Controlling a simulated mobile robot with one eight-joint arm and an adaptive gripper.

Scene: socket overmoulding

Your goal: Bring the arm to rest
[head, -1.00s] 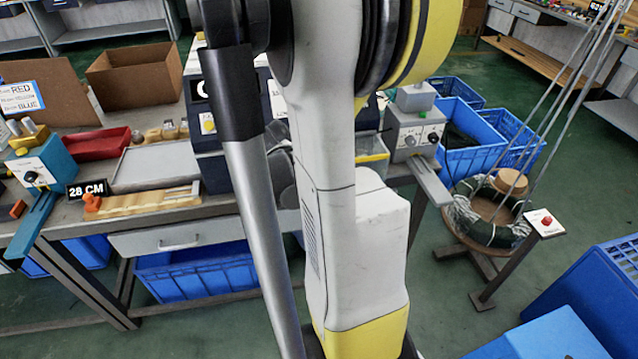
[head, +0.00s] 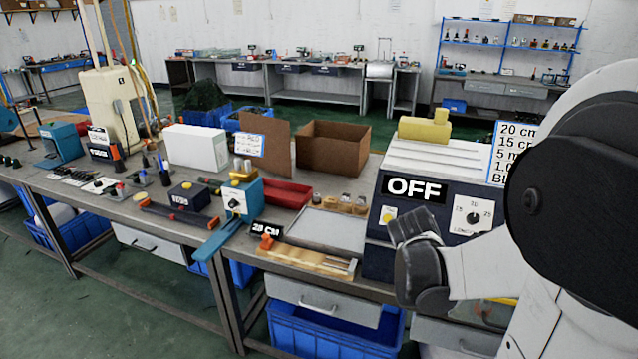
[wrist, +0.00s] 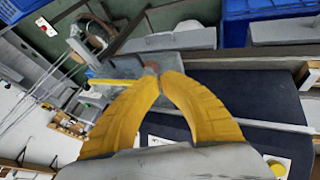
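My arm (head: 560,220) fills the right side of the head view, with its dark end section in front of the blue-and-white machine. The gripper fingers cannot be made out in the head view. In the wrist view, my gripper (wrist: 160,77) shows two curved yellow fingers with their tips brought together. Nothing is visibly held between them. Beyond the tips is a grey device (wrist: 122,66), and a dark machine surface (wrist: 235,100) lies to the right.
The machine with the OFF sign (head: 415,189) stands close behind my arm's end. On the bench are a brown box (head: 333,148), a red tray (head: 285,193), a grey tray (head: 325,229) and a teal device (head: 241,203). Green floor (head: 120,300) lies open in front.

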